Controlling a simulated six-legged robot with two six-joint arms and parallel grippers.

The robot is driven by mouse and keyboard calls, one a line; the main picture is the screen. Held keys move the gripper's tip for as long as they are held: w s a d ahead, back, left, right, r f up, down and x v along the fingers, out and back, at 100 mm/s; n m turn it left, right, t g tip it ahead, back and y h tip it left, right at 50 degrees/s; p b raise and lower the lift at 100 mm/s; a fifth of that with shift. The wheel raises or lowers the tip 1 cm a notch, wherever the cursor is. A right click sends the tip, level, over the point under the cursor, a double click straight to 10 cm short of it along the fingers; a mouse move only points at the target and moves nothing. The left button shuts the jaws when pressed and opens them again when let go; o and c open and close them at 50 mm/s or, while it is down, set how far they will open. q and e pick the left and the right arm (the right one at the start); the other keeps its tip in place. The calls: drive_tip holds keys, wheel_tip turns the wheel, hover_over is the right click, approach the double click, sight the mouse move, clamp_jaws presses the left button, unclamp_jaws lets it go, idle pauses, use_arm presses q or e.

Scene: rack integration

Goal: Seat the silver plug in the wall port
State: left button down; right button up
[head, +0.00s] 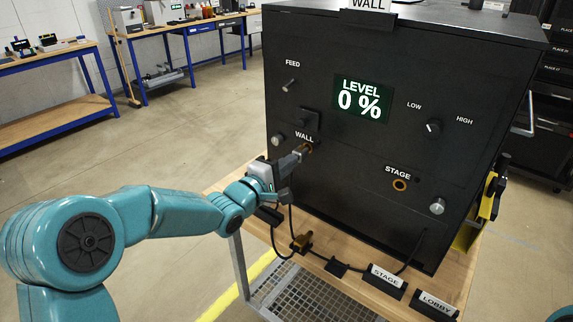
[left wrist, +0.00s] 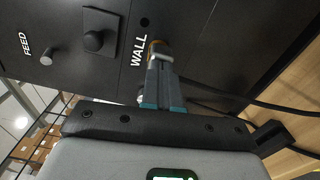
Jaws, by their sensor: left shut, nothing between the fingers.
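My left gripper (head: 304,150) is shut and empty, with its fingertips at the wall port, under the WALL label on the black cabinet's front. In the left wrist view its two grey fingers (left wrist: 162,75) are together and reach to the port's orange ring (left wrist: 157,46). The ring of the wall port (head: 309,146) shows only in part behind the fingertips. Black cables (left wrist: 220,95) run off to the right from behind the fingers. My right gripper is not in view.
The black cabinet (head: 350,165) stands on a wooden bench (head: 325,262). A brass-coloured connector (head: 301,243) with a black cable lies in front, near STAGE (head: 384,280) and LOBBY (head: 436,305) signs. The stage port (head: 400,185) is empty. Floor is clear at left.

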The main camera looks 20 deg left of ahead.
use_arm(q)
drive_tip(key=shift+w+d, duration=0.1)
drive_tip(key=shift+w, duration=0.2)
drive_tip(key=shift+w+d, duration=0.1)
drive_tip(key=shift+w, duration=0.25)
